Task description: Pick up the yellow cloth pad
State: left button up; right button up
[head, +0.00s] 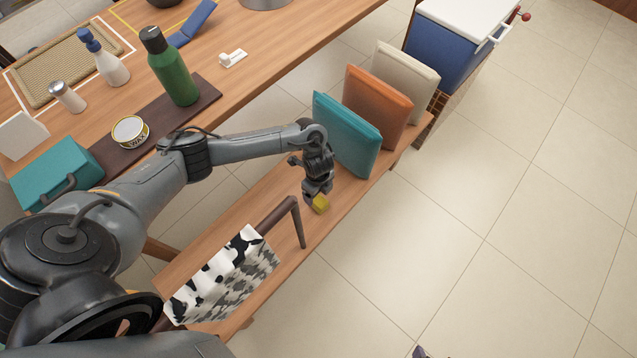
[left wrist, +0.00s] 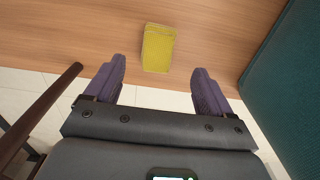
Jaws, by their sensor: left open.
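The yellow cloth pad (head: 320,204) lies on the wooden bench (head: 212,237), between the teal cushion and a dark rail. In the left wrist view the pad (left wrist: 158,49) shows whole, flat on the wood, just beyond the fingertips. My left gripper (head: 313,193) is over the bench close to the pad, partly covering it in the head view. In the left wrist view its purple fingers (left wrist: 160,75) are apart, with nothing between them. A small purple tip (head: 420,352) at the bottom edge of the head view looks like my right gripper; the rest is hidden.
The teal cushion (head: 345,133) stands close beside my left gripper, with orange (head: 378,107) and cream (head: 406,80) cushions behind. A dark rail (head: 278,213) and a cow-print cloth (head: 222,276) stand on the near side. The table (head: 240,85) holds bottles. Tiled floor is clear at right.

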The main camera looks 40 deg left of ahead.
aim_at(318, 200)
pick_arm(q)
notch_tip(318, 200, down, 3)
jog(key=shift+r+b, duration=0.15)
jog(key=shift+b, duration=0.25)
jog(key=shift+s+d+f+b, duration=0.15)
jog(key=shift+f+b, duration=0.65)
jog(key=shift+f, duration=0.5)
jog(key=shift+s+d+f+b, duration=0.1)
jog(key=shift+f+b, duration=0.7)
jog(key=shift+f, duration=0.45)
jog(key=shift+w, duration=0.1)
jog(key=c, duration=1)
jog(key=shift+c, duration=0.2)
jog(key=shift+r, duration=0.15)
